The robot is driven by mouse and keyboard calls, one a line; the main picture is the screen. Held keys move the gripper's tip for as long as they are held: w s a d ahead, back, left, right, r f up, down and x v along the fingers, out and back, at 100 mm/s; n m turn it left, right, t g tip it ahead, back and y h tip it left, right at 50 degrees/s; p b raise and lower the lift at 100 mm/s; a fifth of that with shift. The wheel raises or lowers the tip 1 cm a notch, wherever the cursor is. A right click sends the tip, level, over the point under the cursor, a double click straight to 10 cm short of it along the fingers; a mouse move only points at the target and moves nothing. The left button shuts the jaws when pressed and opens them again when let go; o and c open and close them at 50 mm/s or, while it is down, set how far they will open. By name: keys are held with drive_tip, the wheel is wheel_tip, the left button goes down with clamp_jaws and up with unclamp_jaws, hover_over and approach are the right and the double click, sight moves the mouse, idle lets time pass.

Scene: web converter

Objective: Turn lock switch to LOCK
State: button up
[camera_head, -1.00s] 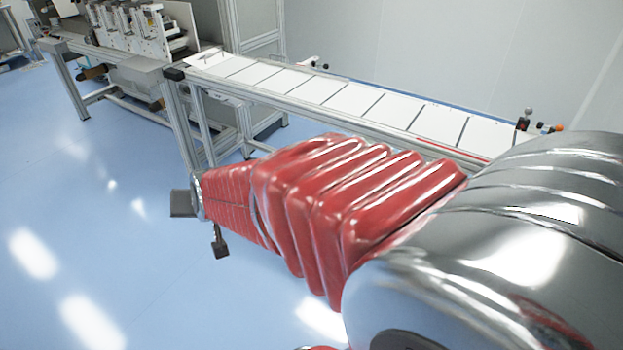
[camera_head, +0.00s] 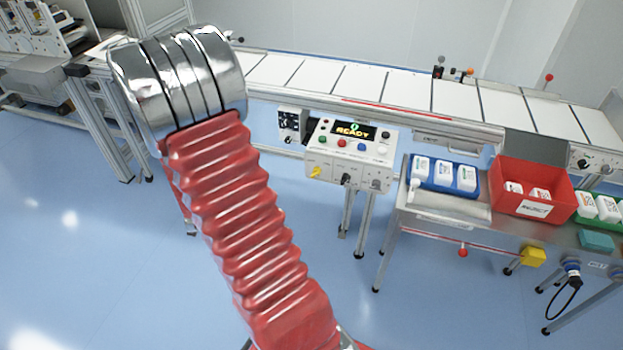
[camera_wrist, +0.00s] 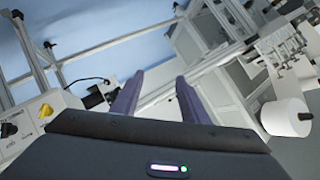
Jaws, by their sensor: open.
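A white control box (camera_head: 350,150) with a lit READY display (camera_head: 353,131) stands left of the bench in the head view. Its front carries a yellow switch (camera_head: 316,172), a black knob (camera_head: 346,180) and a grey one (camera_head: 376,184). I cannot read which is the lock switch. In the wrist view, the yellow switch (camera_wrist: 45,111) and a black knob (camera_wrist: 9,129) show at the left edge. My gripper (camera_wrist: 159,85) is open and empty, with its fingers apart and touching nothing visible. It cannot be made out in the head view.
A conveyor (camera_head: 390,95) runs behind the box. The bench (camera_head: 440,207) at right holds a blue tray (camera_head: 468,180) of bottles and a red bin (camera_head: 515,205). Machine frames stand at left. The blue floor in front is clear.

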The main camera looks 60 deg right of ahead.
drive_tip(key=s+d+f+m+g+h, duration=0.3)
drive_tip(key=s+d+f+m+h, duration=0.2)
drive_tip(key=s+d+f, duration=0.4)
drive_tip(key=m+g+h, duration=0.2)
drive_tip(key=g+h, duration=0.1)
drive_tip(key=h, duration=0.1)
approach(314, 177)
drive_tip(key=a, duration=0.5)
drive_tip(key=shift+s+d+r, duration=0.15)
drive_tip(key=shift+s+d, duration=0.1)
drive_tip(key=shift+s, duration=0.25)
drive_tip(key=d, duration=0.4)
drive_tip(key=w+d, duration=0.1)
drive_tip(key=d, duration=0.4)
drive_tip(key=w+d, duration=0.1)
drive_tip(key=d, duration=0.3)
drive_tip(key=shift+w+d, duration=0.1)
drive_tip(key=shift+d, duration=0.25)
drive_tip(key=shift+c, duration=0.6)
drive_tip(key=shift+a, duration=0.1)
drive_tip(key=c, duration=0.9)
